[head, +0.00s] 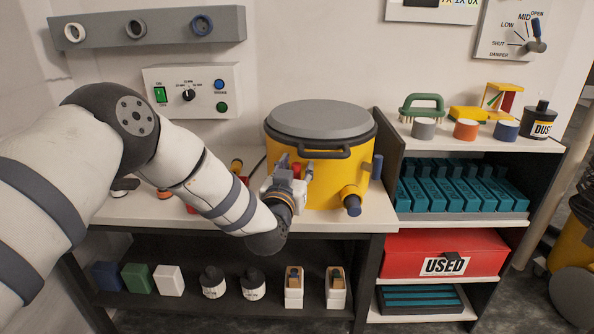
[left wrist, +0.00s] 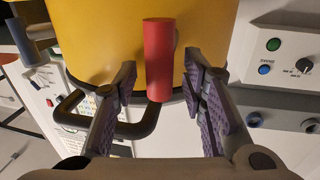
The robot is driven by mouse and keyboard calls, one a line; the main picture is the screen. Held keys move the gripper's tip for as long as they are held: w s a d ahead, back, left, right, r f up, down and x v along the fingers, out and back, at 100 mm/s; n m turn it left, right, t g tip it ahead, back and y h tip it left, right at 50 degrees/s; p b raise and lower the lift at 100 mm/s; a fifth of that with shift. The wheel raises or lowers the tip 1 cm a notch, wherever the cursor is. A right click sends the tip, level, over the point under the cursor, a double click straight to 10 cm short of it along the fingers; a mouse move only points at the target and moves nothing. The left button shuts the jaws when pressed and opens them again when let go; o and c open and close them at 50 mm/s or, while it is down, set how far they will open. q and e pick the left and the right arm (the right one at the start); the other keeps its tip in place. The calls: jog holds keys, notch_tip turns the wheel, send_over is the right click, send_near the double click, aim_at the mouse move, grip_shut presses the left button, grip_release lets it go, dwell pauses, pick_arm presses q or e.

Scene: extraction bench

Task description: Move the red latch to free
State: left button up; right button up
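The red latch (left wrist: 159,60) is a red cylinder at the wall of the yellow drum (left wrist: 100,35). In the head view the yellow drum (head: 325,178) stands on the bench under a grey lid (head: 322,115), and only a bit of the red latch (head: 297,171) shows. My left gripper (head: 288,176) is at the drum's front left. In the left wrist view my left gripper (left wrist: 160,78) is open, one finger on each side of the latch, with a gap on both sides. My right gripper is in neither view.
A dark handle (head: 325,153) sticks out from the drum's upper front. A yellow port with a dark cap (head: 352,203) juts out lower right. A control box (head: 193,91) is on the wall at left. Shelves with teal blocks (head: 460,183) stand at right.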

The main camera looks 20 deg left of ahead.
pick_arm(q)
jog(key=shift+r, duration=0.1)
grip_shut()
jog(key=shift+s+n, duration=0.1)
jog(key=shift+n, duration=0.2)
jog(key=n, duration=0.3)
jog(key=shift+s+a+f+t, duration=0.1)
jog(key=shift+a+f+t, duration=0.2)
jog(key=shift+a, duration=0.1)
jog(key=n+y+b, duration=0.1)
jog(key=n, duration=0.4)
jog(key=a+f+n+y+b, duration=0.1)
jog(key=n, duration=0.4)
jog(key=f+n+t+y+b, duration=0.1)
jog(key=n+b, duration=0.1)
jog(key=n, duration=0.4)
jog(key=shift+s+a+f+y, duration=0.25)
jog(key=shift+a+y, duration=0.05)
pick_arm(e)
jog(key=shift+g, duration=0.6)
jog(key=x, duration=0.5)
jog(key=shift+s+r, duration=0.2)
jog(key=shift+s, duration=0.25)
pick_arm(q)
jog(key=shift+n, duration=0.4)
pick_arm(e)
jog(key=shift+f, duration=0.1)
